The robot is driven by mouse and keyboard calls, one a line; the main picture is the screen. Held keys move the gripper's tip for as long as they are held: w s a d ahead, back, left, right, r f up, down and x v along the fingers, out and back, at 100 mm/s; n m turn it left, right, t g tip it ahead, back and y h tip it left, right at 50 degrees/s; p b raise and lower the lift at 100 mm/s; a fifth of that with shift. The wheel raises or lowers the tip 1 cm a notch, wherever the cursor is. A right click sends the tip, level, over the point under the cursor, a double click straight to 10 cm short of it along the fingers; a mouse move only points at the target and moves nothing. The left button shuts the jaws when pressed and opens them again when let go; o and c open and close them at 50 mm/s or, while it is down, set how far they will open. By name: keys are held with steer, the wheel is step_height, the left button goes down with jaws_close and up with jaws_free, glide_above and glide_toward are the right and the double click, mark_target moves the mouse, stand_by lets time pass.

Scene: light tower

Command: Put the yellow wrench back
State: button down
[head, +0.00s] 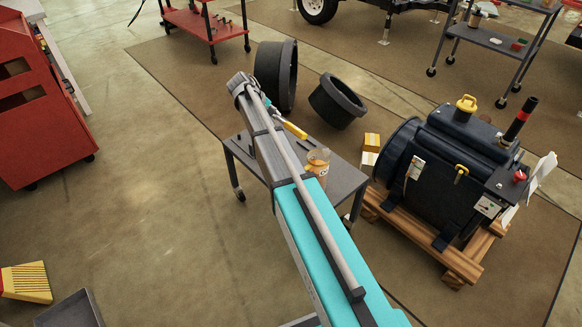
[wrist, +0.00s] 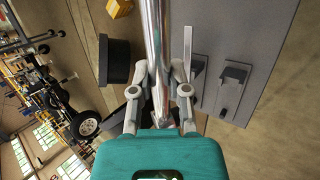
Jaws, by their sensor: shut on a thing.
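The yellow wrench (head: 294,130) shows its yellow handle beside my arm in the head view. In the wrist view a shiny metal shaft (wrist: 155,40), which looks like the wrench, runs between the fingers of my gripper (wrist: 160,80). The gripper is shut on it. In the head view my arm hides most of the gripper. A grey table (head: 345,178) stands below the arm. In the wrist view two dark holders (wrist: 232,82) sit on the grey surface to the right of the shaft; I cannot tell which one belongs to the wrench.
A jar (head: 317,160) stands on the table, close to my arm. Dark round tubs (head: 337,102) and yellow boxes (head: 372,141) are behind it. A dark machine (head: 440,160) on a wooden pallet (head: 455,262) stands to the right.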

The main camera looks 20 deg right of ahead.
step_height(320, 180, down, 11)
steer(key=d+n+t+h+b, duration=0.1)
steer(key=n+t+h+b, duration=0.2)
steer(key=b, duration=1.4)
steer(key=n+t, duration=0.2)
steer(key=t, duration=0.3)
steer(key=shift+s+d+f+t+b, duration=0.2)
steer(key=shift+d+t+b, duration=0.1)
steer(key=shift+t, duration=0.1)
steer(key=shift+f, duration=0.1)
step_height(320, 180, down, 6)
steer(key=b, duration=0.6)
steer(key=shift+f, duration=0.15)
steer(key=shift+f+b, duration=1.75)
steer(key=shift+b, duration=0.25)
